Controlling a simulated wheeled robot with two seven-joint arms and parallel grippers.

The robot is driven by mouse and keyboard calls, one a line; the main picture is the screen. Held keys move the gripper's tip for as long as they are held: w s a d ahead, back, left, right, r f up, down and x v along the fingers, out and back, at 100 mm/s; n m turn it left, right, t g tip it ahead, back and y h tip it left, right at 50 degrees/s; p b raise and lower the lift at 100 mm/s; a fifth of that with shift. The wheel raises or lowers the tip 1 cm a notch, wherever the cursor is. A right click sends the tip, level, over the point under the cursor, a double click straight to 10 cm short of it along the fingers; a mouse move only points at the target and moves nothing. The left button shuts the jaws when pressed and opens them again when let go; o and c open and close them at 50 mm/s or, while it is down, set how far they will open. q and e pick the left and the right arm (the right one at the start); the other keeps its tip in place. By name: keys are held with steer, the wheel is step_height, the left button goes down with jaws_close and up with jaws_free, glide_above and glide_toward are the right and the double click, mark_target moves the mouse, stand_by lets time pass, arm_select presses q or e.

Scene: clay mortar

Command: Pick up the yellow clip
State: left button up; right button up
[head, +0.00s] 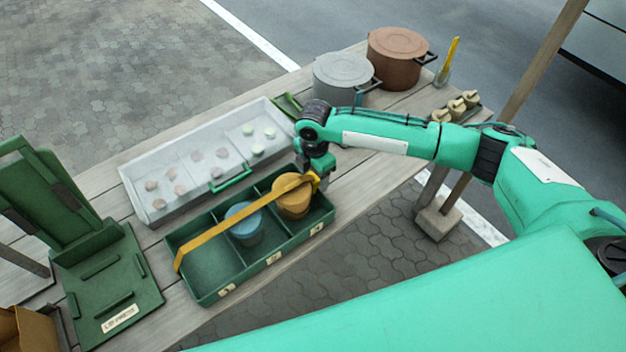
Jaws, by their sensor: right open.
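The yellow clip (222,231) is a long, thin yellow strip. It lies slantwise across the top of a green tray with compartments (290,251), above a blue tub (243,226) and beside or over a yellow-orange tub (292,203). Its upper right end is at the tray's right part. My right gripper (318,172) points down over that end, and its jaws are open. The fingertips are small and partly hidden, so I cannot tell whether they touch the clip. My left gripper is not in view.
A pale tray (160,209) with several small round pieces and a green handle lies behind the green tray. A grey pot (343,78) and a brown pot (396,60) stand at the back right. A green stand (105,285) is at the left.

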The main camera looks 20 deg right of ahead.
steer(key=shift+c, duration=0.3)
steer(key=c, duration=0.9)
steer(key=shift+r, duration=0.2)
step_height(320, 180, up, 19)
steer(key=b, duration=0.2)
step_height(320, 180, up, 5)
steer(key=p, duration=0.5)
glide_above(314, 176)
steer(key=shift+r, duration=0.1)
